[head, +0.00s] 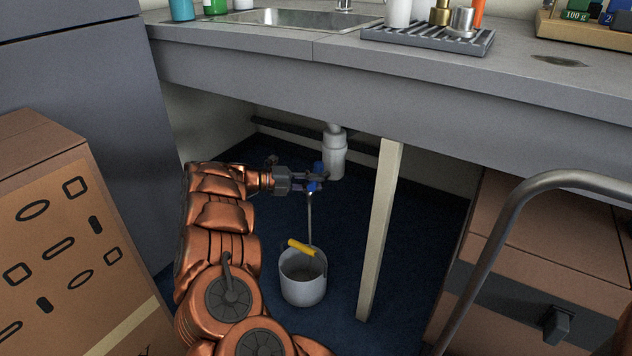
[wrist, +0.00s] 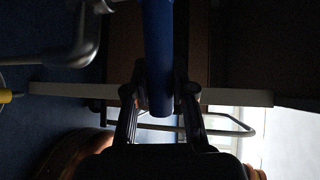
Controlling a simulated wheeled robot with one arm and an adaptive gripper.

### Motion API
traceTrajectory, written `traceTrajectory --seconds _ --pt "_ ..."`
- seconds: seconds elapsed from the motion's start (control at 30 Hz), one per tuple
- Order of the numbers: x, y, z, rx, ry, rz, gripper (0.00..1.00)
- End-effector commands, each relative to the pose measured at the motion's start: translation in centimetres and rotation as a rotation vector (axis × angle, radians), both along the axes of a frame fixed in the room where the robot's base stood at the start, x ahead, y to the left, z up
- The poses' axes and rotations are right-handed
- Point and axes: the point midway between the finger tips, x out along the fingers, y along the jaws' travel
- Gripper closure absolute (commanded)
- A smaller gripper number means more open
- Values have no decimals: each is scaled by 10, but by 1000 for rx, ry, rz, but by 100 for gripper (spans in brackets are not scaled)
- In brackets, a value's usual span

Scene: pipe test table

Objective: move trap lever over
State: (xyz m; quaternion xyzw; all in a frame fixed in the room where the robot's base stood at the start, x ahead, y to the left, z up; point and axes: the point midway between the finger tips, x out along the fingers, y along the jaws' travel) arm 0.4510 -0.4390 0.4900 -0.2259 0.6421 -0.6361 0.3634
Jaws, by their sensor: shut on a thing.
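The trap lever is a blue handle (head: 318,168) below the white trap (head: 335,155), under the counter. It also shows in the wrist view as a blue bar (wrist: 158,50) coming down from the top edge into the jaws. My gripper (head: 312,181) reaches in from the left beside the trap. In the wrist view its fingers (wrist: 160,97) stand on either side of the blue lever and are shut on it. The fingers hide part of the lever in the head view.
A grey bucket (head: 303,288) with a yellow handle grip (head: 301,247) stands on the blue floor below the gripper. A pale post (head: 380,230) stands to the right. The counter edge (head: 290,70) hangs above. A cardboard box (head: 60,245) is at left, and a curved metal rail (head: 510,205) at right.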

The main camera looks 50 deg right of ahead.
Motion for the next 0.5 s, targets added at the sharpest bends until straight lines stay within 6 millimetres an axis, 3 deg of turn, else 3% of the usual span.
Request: traceTrajectory --seconds 0.47,0.5 --pt "1 2 0 0 -2 -4 100" --pt "1 2 0 -1 -1 -3 72"
